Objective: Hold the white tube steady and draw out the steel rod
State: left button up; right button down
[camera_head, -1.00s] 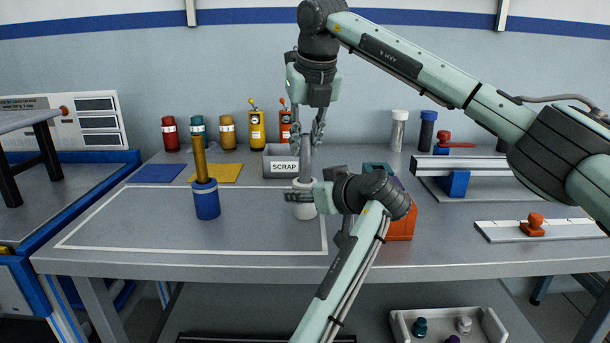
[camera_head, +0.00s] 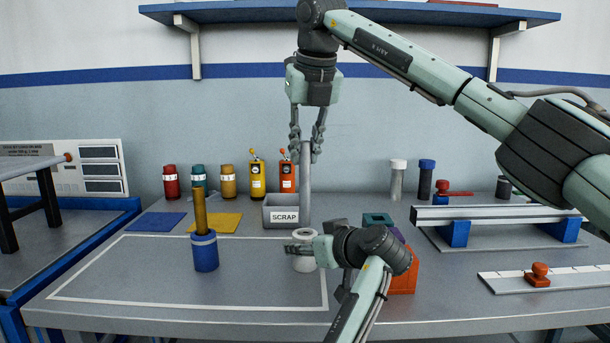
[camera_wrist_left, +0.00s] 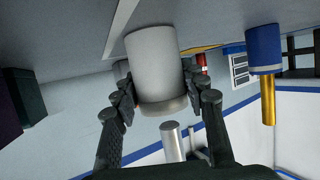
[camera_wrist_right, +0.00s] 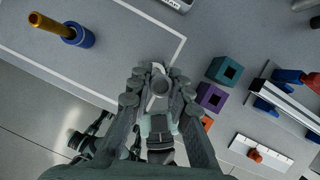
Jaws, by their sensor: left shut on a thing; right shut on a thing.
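The white tube (camera_head: 304,264) stands upright on the table's front part. My left gripper (camera_head: 299,249) is shut around its upper part; the left wrist view also shows the tube (camera_wrist_left: 154,62) between the fingers. The steel rod (camera_head: 306,182) hangs upright above the tube. My right gripper (camera_head: 306,146) is shut on its upper end. In the left wrist view the rod's lower end (camera_wrist_left: 171,140) shows apart from the tube's rim, with a gap between. In the right wrist view the rod (camera_wrist_right: 160,88) is seen end-on and hides most of the tube.
A blue tube with a brass rod (camera_head: 205,250) stands to the left. The grey SCRAP bin (camera_head: 283,217) is behind the steel rod. Teal and orange blocks (camera_head: 403,280) stand close to the right of my left gripper. The table's left front is clear.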

jog(key=shift+r, duration=0.65)
pick_arm(q)
jog(key=o, duration=1.3)
jog(key=shift+c, duration=0.2)
